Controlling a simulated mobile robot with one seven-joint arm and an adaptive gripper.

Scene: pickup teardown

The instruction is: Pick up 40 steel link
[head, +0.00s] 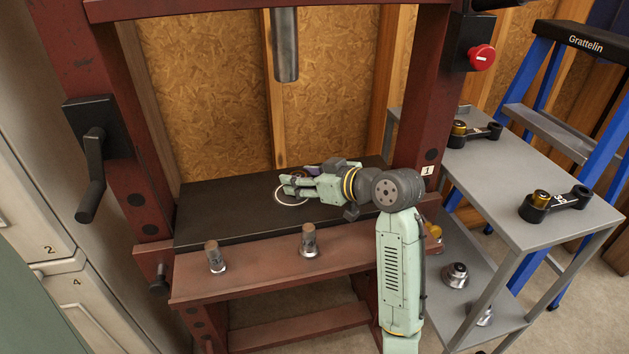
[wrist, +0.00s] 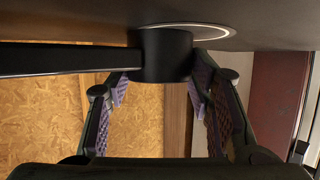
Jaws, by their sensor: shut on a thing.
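In the wrist view a black link shows a round boss (wrist: 165,58) with a flat bar (wrist: 60,58) running to the left. No number can be read on it. My gripper (wrist: 160,88) has its two purple-padded fingers on either side of the boss, shut on it. In the head view my gripper (head: 284,186) is low over the black press bed (head: 225,205), by a pale ring. The link is hidden or too small to make out there.
A red press frame (head: 420,95) surrounds the bed, with a steel ram (head: 285,45) above. Two metal pins (head: 216,257) (head: 309,241) stand on the front beam. A grey cart (head: 500,190) at right holds two black links (head: 553,203) (head: 480,133). A blue ladder (head: 540,85) stands behind.

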